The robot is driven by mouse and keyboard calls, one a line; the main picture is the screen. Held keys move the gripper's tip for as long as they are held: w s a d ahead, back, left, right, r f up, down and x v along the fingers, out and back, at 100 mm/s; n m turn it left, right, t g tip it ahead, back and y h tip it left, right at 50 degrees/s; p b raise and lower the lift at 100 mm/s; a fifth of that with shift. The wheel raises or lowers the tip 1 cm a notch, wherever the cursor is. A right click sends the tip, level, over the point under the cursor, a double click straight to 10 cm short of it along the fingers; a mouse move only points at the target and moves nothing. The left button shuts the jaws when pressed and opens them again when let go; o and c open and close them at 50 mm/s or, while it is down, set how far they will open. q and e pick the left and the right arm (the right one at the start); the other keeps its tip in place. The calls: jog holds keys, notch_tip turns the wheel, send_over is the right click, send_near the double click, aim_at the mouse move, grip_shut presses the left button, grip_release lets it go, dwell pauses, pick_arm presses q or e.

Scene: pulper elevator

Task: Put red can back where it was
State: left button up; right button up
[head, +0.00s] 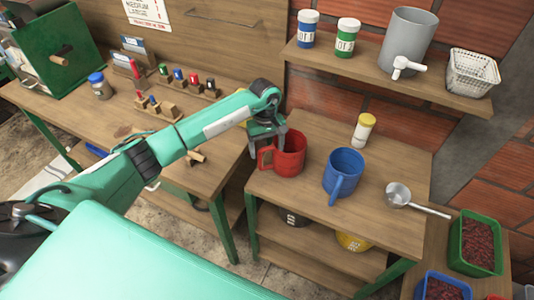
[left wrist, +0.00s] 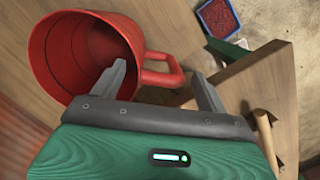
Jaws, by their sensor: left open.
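The red can (head: 291,156), an open-topped vessel with a side handle, stands upright at the left of the small wooden table (head: 300,200). It also shows large in the left wrist view (left wrist: 58,62), with its handle (left wrist: 166,76) towards the fingers. My left gripper (head: 268,143) is at the can's handle side. In the left wrist view its two fingers (left wrist: 160,85) are spread, one on each side of the handle. Contact cannot be told. The gripper partly hides the can's rim and handle in the head view. My right gripper is out of view.
A blue can (head: 344,172) stands right of the red can, with a yellow-lidded jar (head: 363,130) behind. A metal ladle (head: 400,195) lies farther right. The shelf (head: 390,80) above holds jars and a grey dispenser (head: 408,42). A workbench (head: 120,110) stands left.

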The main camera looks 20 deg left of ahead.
pick_arm(q)
notch_tip(320, 180, up, 9)
jog(key=w+b, duration=0.1)
jog(key=b, duration=0.1)
jog(key=shift+a+r, duration=0.15)
jog(key=shift+a, duration=0.25)
